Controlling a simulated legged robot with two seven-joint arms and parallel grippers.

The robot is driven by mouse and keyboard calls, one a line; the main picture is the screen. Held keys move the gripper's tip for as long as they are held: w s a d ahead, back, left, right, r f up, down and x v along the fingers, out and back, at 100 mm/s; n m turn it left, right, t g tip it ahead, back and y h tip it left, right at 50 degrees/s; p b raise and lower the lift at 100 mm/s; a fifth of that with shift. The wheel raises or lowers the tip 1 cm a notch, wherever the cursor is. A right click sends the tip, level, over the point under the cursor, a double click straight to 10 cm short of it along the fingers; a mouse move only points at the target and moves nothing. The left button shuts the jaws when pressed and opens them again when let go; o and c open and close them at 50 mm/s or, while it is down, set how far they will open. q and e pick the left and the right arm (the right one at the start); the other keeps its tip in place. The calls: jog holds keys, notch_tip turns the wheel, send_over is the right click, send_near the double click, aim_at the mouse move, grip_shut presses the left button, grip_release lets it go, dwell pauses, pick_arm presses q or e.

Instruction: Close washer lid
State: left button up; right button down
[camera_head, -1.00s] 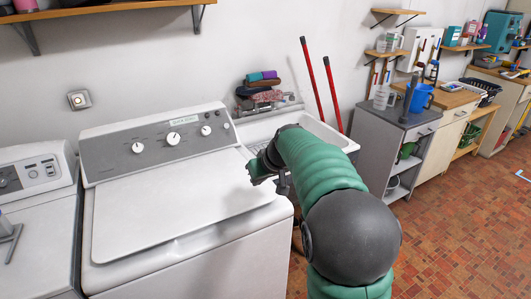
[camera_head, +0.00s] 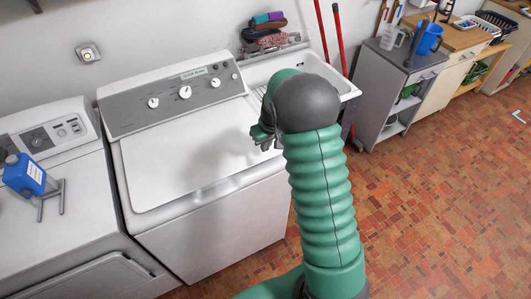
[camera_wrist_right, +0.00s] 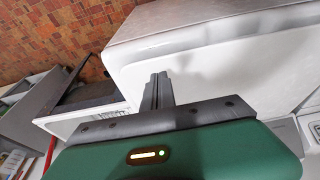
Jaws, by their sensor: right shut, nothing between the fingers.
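The white washer (camera_head: 215,215) stands in the middle of the head view, with a grey control panel of several knobs at its back. Its lid (camera_head: 190,155) lies flat and down on the top, with no gap that I can see. My right gripper (camera_head: 262,135) is shut and empty, over the right side of the washer near the lid's right edge. In the right wrist view its fingers (camera_wrist_right: 156,92) are together in front of the white washer top (camera_wrist_right: 220,60). I cannot tell whether they touch it. My left gripper is not in view.
A second white machine (camera_head: 60,220) on the left carries a blue bottle (camera_head: 25,175) and a grey frame (camera_head: 50,200). A white utility tub (camera_head: 340,85) stands right of the washer, by red handles (camera_head: 338,40). Brick-patterned floor (camera_head: 430,210) is clear at right.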

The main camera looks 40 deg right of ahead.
aim_at(265, 159)
jog(key=x, duration=0.3)
jog(key=p+x, duration=0.1)
jog(key=shift+s+f, duration=0.35)
jog(key=shift+f, duration=0.05)
jog(key=shift+s+f, duration=0.15)
jog(key=shift+f, duration=0.3)
jog(key=shift+a, duration=0.1)
